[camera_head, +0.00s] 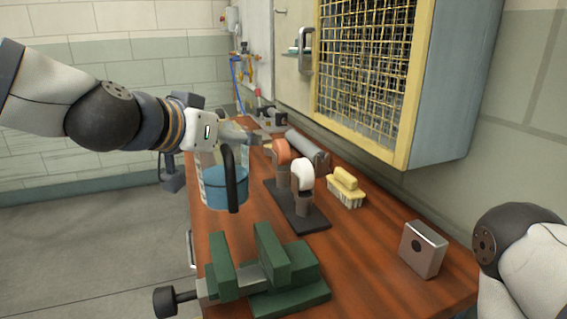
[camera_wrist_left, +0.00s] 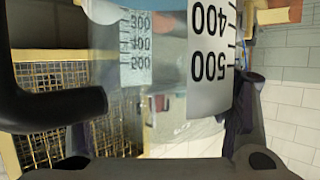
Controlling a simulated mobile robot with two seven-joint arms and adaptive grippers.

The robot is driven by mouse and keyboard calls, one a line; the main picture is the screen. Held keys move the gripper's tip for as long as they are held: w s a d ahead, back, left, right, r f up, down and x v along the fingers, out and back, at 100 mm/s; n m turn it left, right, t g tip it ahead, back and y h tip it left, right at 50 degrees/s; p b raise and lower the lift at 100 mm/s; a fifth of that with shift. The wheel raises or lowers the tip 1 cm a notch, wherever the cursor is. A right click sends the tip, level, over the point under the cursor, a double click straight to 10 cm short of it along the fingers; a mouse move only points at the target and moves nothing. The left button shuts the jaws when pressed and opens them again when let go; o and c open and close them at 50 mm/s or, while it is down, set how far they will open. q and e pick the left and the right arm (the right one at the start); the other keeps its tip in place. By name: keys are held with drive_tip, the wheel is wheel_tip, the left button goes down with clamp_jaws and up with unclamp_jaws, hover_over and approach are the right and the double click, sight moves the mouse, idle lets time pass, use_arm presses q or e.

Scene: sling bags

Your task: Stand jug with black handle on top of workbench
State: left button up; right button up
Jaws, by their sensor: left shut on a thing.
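The jug (camera_head: 214,190) is clear with blue contents and a black handle (camera_head: 232,180). It appears roughly upright in the head view, in front of the workbench's (camera_head: 371,252) left part. Whether its base touches the wooden top cannot be told. My left gripper (camera_head: 232,136) is shut on the jug near its upper part. In the left wrist view the jug's clear wall (camera_wrist_left: 170,75) with printed measuring marks fills the space between the fingers, with the black handle at left. My right gripper is out of view; only part of my right arm shows at lower right.
A green vise (camera_head: 283,262) stands at the front of the bench. Behind it are a dark rack with tape rolls (camera_head: 302,175), a yellow brush (camera_head: 345,188) and a grey box (camera_head: 423,250). A yellow-framed mesh cabinet (camera_head: 368,75) hangs above. Bare wood lies between brush, vise and box.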

sight(211, 190)
use_arm(q)
wheel_tip(211, 190, down, 10)
drive_tip(key=shift+w+r, duration=0.1)
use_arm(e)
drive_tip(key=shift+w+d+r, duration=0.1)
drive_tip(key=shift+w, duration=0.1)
use_arm(q)
drive_tip(key=shift+d, duration=0.1)
drive_tip(key=o, duration=1.9)
drive_tip(key=shift+o, duration=0.2)
drive_tip(key=v, duration=1.2)
